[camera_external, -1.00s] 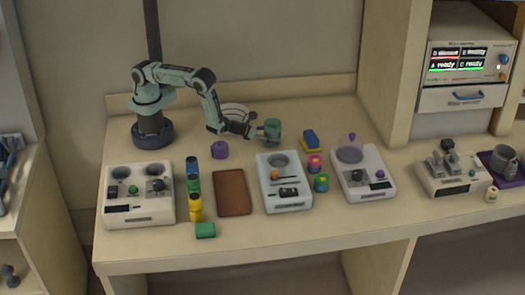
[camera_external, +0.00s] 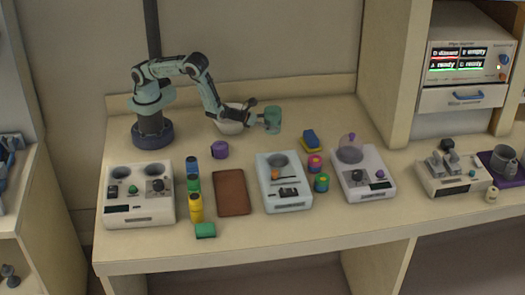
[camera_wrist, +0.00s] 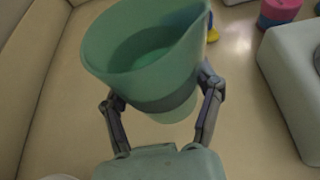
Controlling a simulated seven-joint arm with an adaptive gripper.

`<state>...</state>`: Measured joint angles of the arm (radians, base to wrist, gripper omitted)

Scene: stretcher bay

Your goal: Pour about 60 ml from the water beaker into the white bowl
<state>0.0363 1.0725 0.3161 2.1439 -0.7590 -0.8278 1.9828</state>
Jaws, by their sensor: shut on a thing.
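A green-tinted beaker (camera_external: 273,120) is held in my gripper (camera_external: 256,121), to the right of the white bowl and above the bench. In the wrist view the beaker (camera_wrist: 145,60) is wide-mouthed with a spout, has a dark band, and holds some liquid. The fingers of my gripper (camera_wrist: 160,110) close on its two sides. The white bowl (camera_external: 230,127) stands on the bench behind my wrist and is partly hidden by it. A pale rim at the bottom left edge of the wrist view may be the bowl.
A purple cylinder (camera_external: 220,150) stands in front of the bowl. A scale-like device (camera_external: 285,195), a brown mat (camera_external: 232,192) and stacked coloured jars (camera_external: 195,205) lie nearer the front. A blue and yellow block (camera_external: 311,141) is right of the beaker. The bench behind is clear.

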